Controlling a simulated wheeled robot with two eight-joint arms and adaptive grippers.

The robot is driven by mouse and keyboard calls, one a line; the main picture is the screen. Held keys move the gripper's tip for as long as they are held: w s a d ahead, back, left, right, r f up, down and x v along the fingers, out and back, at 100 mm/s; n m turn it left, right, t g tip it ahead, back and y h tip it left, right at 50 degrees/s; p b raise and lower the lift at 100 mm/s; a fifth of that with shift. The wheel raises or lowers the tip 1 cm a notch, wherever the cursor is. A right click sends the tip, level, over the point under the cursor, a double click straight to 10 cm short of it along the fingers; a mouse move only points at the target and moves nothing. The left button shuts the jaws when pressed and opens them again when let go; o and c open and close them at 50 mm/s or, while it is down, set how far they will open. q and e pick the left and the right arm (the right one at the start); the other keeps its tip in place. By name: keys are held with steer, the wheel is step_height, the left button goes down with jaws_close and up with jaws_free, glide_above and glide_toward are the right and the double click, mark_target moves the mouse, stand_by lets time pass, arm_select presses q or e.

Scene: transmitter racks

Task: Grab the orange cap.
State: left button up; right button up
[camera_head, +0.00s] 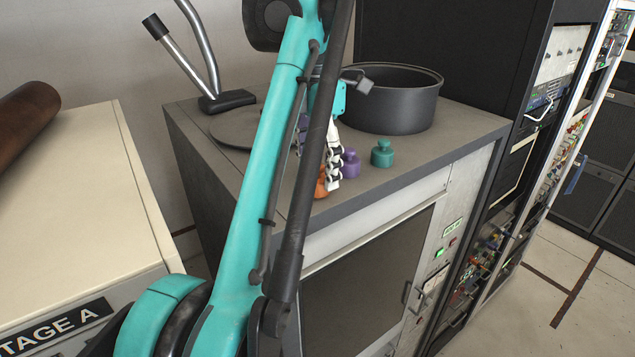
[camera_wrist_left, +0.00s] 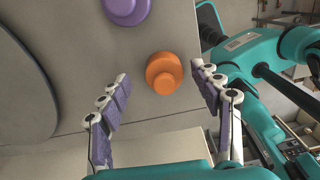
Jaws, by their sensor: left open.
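The orange cap (camera_head: 321,187) stands near the front edge of the grey cabinet top, partly hidden behind my left arm and fingers in the head view. In the left wrist view the orange cap (camera_wrist_left: 164,74) is seen from above, with a round knob on a wider base. My left gripper (camera_head: 332,168) is open and empty above it. In the left wrist view the two purple-padded fingers of my left gripper (camera_wrist_left: 160,76) appear on either side of the cap, with clear gaps. Whether the fingertips are down at cap height is hard to tell. My right gripper is not in view.
A purple cap (camera_head: 350,163) stands close by and also shows in the left wrist view (camera_wrist_left: 126,8). A teal cap (camera_head: 382,154) stands farther right. A dark round pot (camera_head: 395,108) is behind them. The grey cabinet top (camera_head: 450,137) is free at the right.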

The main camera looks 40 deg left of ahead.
arm_select(q)
steer(key=shift+f, duration=0.5)
steer(key=shift+s+d+f, duration=0.1)
steer(key=shift+s+f, duration=0.05)
steer(key=shift+f, duration=0.1)
steer(key=shift+s+d, duration=0.15)
steer(key=shift+d, duration=0.1)
steer(key=shift+w+a+f, duration=0.1)
steer(key=shift+w+a, duration=0.1)
steer(key=c, duration=0.9)
steer(key=shift+c, duration=0.7)
steer(key=shift+s, duration=0.1)
steer(key=shift+d, duration=0.1)
